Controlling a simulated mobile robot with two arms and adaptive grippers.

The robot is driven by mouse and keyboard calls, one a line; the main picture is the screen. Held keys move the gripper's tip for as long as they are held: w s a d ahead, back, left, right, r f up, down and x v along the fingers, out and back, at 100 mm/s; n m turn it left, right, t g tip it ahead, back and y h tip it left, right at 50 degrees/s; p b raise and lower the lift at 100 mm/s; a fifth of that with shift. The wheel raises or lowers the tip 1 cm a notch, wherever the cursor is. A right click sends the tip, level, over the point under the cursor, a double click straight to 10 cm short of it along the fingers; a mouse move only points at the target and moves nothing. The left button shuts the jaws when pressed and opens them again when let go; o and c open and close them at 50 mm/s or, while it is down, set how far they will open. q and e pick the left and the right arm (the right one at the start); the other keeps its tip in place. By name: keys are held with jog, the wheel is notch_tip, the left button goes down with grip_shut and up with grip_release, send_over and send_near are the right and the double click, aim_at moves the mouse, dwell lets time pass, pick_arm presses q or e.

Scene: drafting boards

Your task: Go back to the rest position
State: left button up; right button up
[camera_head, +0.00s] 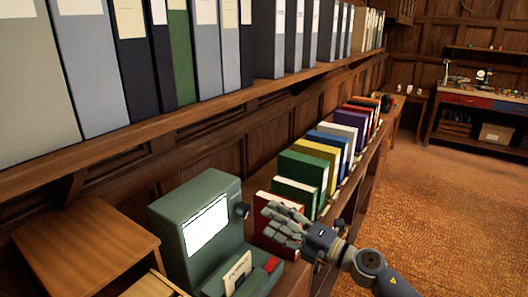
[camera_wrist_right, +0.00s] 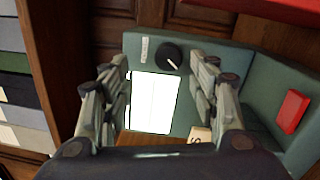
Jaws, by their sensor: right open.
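My right gripper (camera_head: 284,224) reaches in from the lower right, open and empty, with its fingers spread. It hovers beside the grey-green machine (camera_head: 199,208), just right of its black knob (camera_head: 242,210). In the right wrist view the two finger sets of my right gripper (camera_wrist_right: 160,76) stand apart, with the machine's white panel (camera_wrist_right: 155,101) showing between them. The knob (camera_wrist_right: 172,56) is above the panel, and a red button (camera_wrist_right: 292,111) is at the right. My left gripper is not in view.
Upright books, with a green one (camera_head: 304,170) near the front, line the lower shelf behind my right gripper. A red book (camera_head: 270,221) is close to its fingers. Binders (camera_head: 98,65) fill the upper shelf. A workbench (camera_head: 480,103) stands far right. The carpet (camera_head: 445,190) is clear.

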jog(key=s+d+f+m+t+h, duration=0.2)
jog(key=s+d+f+m+h, duration=0.4)
jog(key=m, duration=0.6)
jog(key=s+d+f+m+t+h, duration=0.25)
jog(key=d+f+m+h, duration=0.25)
jog(key=d+m+h, duration=0.5)
jog(key=s+f+m+g+y, duration=0.1)
jog(key=s+f+m+g, duration=0.35)
jog(key=s, duration=0.95)
jog(key=s+f+m+g, duration=0.2)
jog(key=s+f+g, duration=0.6)
jog(key=s, duration=0.7)
notch_tip(320, 180, down, 27)
jog(key=s+g, duration=0.1)
jog(key=s+d+f+g+b, duration=0.1)
jog(key=s+d+f, duration=0.2)
jog(key=s+f, duration=1.3)
jog(key=shift+s+d, duration=0.15)
jog(key=shift+s, duration=0.3)
jog(key=shift+f, duration=0.1)
